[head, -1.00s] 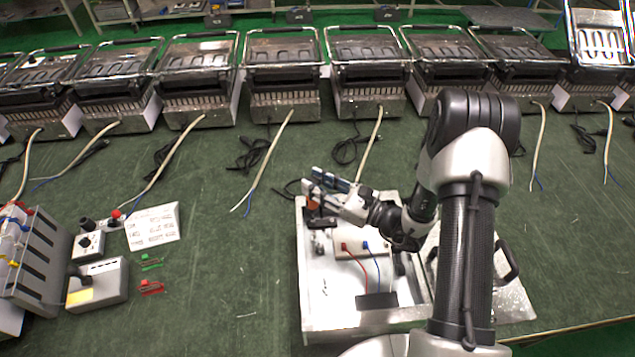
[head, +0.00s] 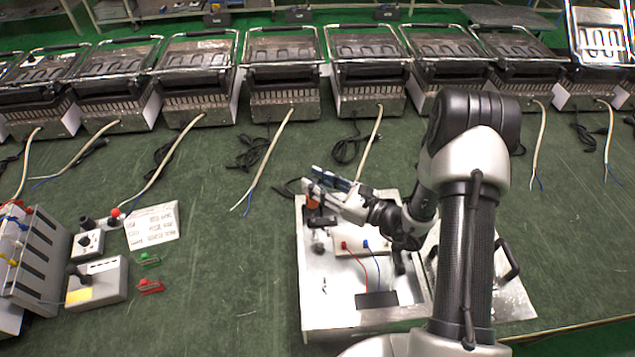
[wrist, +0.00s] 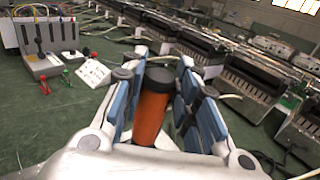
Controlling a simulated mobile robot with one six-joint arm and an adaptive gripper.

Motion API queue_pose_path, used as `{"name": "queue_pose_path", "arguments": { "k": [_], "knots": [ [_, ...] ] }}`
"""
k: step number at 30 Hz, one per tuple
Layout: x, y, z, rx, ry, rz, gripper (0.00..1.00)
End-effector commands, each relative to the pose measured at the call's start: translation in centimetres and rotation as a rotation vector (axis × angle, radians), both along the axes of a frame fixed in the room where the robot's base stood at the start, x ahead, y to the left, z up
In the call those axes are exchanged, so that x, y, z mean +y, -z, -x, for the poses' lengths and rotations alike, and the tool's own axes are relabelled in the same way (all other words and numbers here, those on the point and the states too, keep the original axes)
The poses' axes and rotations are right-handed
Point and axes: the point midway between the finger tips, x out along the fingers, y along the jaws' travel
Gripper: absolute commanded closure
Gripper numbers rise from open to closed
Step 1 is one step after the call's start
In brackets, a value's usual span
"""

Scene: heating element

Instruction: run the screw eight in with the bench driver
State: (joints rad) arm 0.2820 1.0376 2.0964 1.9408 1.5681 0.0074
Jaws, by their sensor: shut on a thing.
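My gripper (head: 333,187) is over the far-left part of an open metal case (head: 318,318). It is shut on an orange cylinder with a black end, which looks like the handle of the bench driver (wrist: 152,108); its orange part also shows in the head view (head: 312,200). In the wrist view the blue finger pads (wrist: 160,98) stand on both sides of the handle. The driver's lower end is hidden in the wrist view. I cannot make out screw eight in either view.
The case holds a white block (head: 350,243) with red and blue leads and a dark pad (head: 377,300). A row of grills (head: 283,75) with loose cables stands behind. Small control boxes (head: 98,283) and red and green clips (head: 150,286) lie left. Green bench between is clear.

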Motion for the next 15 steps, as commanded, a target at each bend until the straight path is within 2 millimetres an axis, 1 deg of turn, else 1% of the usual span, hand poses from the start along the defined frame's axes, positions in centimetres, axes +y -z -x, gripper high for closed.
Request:
{"name": "queue_pose_path", "arguments": {
  "k": [15],
  "knots": [
    [-0.01, 0.85, -0.03, -0.002, 0.0, -0.001, 1.0]
  ]
}}
